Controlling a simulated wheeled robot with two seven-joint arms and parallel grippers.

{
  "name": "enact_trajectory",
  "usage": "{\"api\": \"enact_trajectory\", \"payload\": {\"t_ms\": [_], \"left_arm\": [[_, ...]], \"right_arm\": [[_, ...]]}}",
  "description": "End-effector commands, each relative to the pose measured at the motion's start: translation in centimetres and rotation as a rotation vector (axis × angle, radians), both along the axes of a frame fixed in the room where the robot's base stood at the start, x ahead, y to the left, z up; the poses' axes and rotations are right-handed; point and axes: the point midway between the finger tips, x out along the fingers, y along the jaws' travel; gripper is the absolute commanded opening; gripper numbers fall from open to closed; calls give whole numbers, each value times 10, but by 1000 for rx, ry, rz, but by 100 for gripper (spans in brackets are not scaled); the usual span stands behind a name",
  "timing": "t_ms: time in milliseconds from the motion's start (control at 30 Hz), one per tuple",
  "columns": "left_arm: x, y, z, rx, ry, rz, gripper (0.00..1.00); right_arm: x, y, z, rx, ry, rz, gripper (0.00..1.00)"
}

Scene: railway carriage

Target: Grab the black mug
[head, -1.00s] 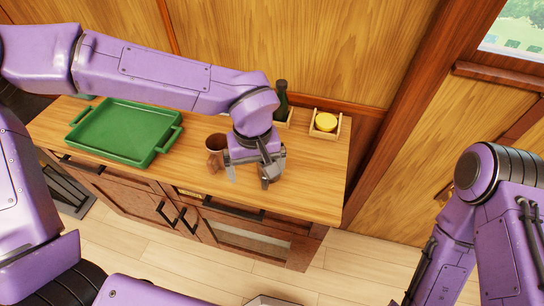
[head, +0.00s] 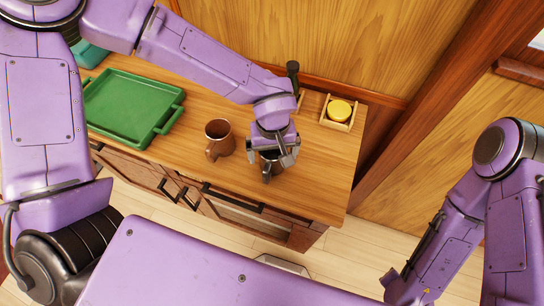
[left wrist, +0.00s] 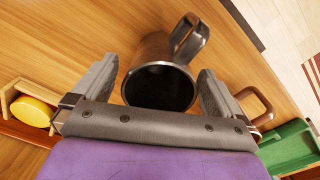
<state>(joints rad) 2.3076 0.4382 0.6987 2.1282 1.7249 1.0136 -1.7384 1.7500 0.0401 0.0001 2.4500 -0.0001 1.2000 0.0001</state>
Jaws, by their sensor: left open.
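The black mug (left wrist: 160,88) stands between the two open fingers of my left gripper (left wrist: 158,90) in the left wrist view. Its dark opening faces the camera and its handle points away from the palm. In the head view the black mug (head: 268,166) is mostly hidden under my left gripper (head: 275,156), with its handle showing at the front. The fingers are spread on either side of the mug, and I cannot tell whether they touch it. My right gripper is not in view; only the right arm shows.
A brown mug (head: 219,139) stands just left of the gripper on the wooden counter (head: 320,185). A green tray (head: 122,103) lies further left. A small wooden box with a yellow round thing (head: 339,111) and a dark bottle (head: 292,72) stand behind.

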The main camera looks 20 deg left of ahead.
Motion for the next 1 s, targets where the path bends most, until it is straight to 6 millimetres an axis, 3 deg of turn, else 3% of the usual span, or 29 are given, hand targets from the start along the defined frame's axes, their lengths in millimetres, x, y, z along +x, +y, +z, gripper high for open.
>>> {"api": "enact_trajectory", "payload": {"t_ms": [100, 333, 367, 533, 567, 867, 1000], "left_arm": [[0, 0, -15, -1, 0, 2, 100], [1, 0, -17, -2, -3, 3, 100], [1, 0, -17, -2, -3, 3, 94], [1, 0, -17, -2, -3, 3, 38], [1, 0, -17, -2, -3, 3, 34], [1, 0, -14, -4, -4, 3, 34], [2, 0, 2, -5, -6, 3, 34]], "right_arm": [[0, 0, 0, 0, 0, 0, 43], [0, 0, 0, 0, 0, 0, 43], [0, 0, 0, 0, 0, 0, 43], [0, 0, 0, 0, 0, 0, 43], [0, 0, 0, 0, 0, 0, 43], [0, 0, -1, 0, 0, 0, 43], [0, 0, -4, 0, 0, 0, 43]]}}
